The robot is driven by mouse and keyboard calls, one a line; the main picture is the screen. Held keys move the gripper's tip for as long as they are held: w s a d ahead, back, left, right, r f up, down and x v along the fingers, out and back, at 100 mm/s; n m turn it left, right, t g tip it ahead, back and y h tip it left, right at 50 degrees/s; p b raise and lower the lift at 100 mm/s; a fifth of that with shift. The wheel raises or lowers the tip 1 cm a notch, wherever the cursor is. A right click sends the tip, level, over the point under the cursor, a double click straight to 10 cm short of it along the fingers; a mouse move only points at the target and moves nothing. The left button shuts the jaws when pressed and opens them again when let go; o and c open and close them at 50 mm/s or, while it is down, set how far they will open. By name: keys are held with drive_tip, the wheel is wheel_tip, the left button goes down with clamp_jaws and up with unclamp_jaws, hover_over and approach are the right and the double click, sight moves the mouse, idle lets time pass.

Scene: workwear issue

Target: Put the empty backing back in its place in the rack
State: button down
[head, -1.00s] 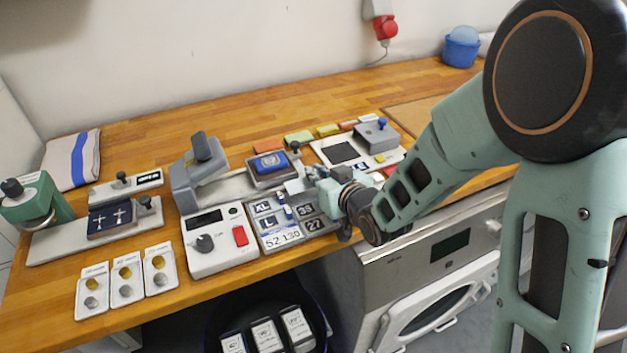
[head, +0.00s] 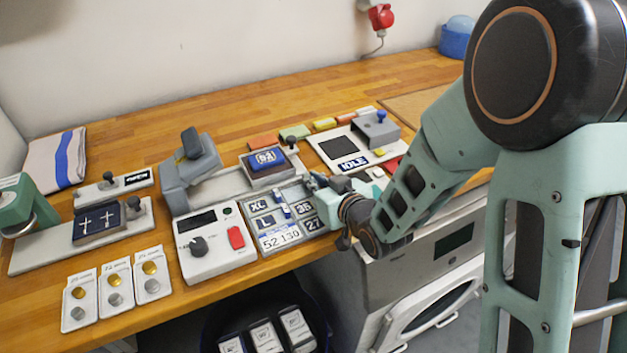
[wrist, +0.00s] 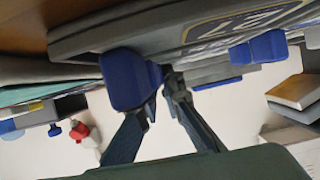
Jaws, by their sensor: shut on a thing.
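My gripper (head: 313,185) is at the right back edge of the grey rack (head: 262,246) in the head view. In the wrist view my gripper (wrist: 157,84) is shut on a blue tab (wrist: 125,78), which I take to be the backing's grip. A grey slab (wrist: 85,45) lies right against this tab, and white lettering shows on a dark face above it. I cannot tell whether that lettering belongs to the held piece. The rack carries plates marked XL, L and 27, and a 52 130 strip. The held piece is mostly hidden in the head view.
A press (head: 190,172) with a blue badge on its bed stands behind the rack. A control box (head: 213,262) stands left of it. A white pad station (head: 330,143) with an IDLE label is behind my gripper.

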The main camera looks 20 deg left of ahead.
drive_tip(key=c, duration=2.3)
unclamp_jaws()
drive_tip(key=shift+f, duration=0.1)
drive_tip(key=shift+o, duration=1.1)
drive_tip(key=shift+f, duration=0.1)
drive_tip(key=shift+d+r+p, duration=0.1)
drive_tip(key=shift+r+p, duration=0.3)
drive_tip(key=shift+p, duration=0.2)
drive_tip(key=v, duration=0.6)
drive_tip(key=shift+s+r+p, duration=0.15)
drive_tip(key=shift+r+p, duration=0.15)
drive_tip(key=shift+p, duration=0.25)
drive_tip(key=shift+d+p, duration=0.1)
drive_tip(key=shift+p, duration=0.9)
